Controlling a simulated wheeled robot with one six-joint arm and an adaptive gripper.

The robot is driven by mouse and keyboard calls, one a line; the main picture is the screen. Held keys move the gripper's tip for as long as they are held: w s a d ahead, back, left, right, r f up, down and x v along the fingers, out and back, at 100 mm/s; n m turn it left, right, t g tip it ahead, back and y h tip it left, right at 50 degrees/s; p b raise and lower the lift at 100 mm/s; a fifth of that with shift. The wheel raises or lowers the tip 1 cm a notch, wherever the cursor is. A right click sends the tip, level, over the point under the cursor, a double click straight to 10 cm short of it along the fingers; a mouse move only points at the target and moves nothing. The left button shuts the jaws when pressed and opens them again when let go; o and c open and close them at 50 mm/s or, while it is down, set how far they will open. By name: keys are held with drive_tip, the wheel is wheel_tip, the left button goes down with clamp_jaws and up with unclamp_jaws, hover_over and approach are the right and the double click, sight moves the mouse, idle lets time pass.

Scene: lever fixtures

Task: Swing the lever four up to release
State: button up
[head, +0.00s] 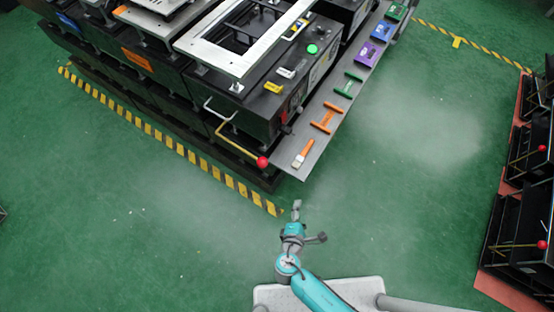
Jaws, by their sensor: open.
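A lever with a red ball knob (262,162) and a yellow bent rod (236,147) sticks out from the near corner of the black machine. The rod slopes down from the machine's side toward the knob. Two more red-knobbed levers show at the right edge, an upper one (542,148) and a lower one (541,245). I cannot read a number on any lever. My gripper (297,206) is open and empty over the green floor, below and right of the near lever's knob, apart from it.
The black machine (235,108) fills the top middle. A grey shelf (290,169) along its right side carries orange, green, purple and blue items. Yellow-black floor tape (175,145) runs along its left. Black fixtures (520,220) stand at right. The floor between is clear.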

drive_tip(key=w+a+r+n+t+h, duration=0.1)
drive_tip(key=w+a+r+n+t, duration=0.2)
drive_tip(key=a, duration=0.4)
drive_tip(key=t+h, duration=0.1)
drive_tip(key=t, duration=0.1)
approach(263, 162)
wheel_tip(263, 162, down, 2)
drive_tip(key=shift+n, duration=0.3)
drive_tip(key=x, duration=1.1)
drive_tip(key=shift+w+a, duration=0.1)
drive_tip(key=shift+a, duration=0.15)
clamp_jaws()
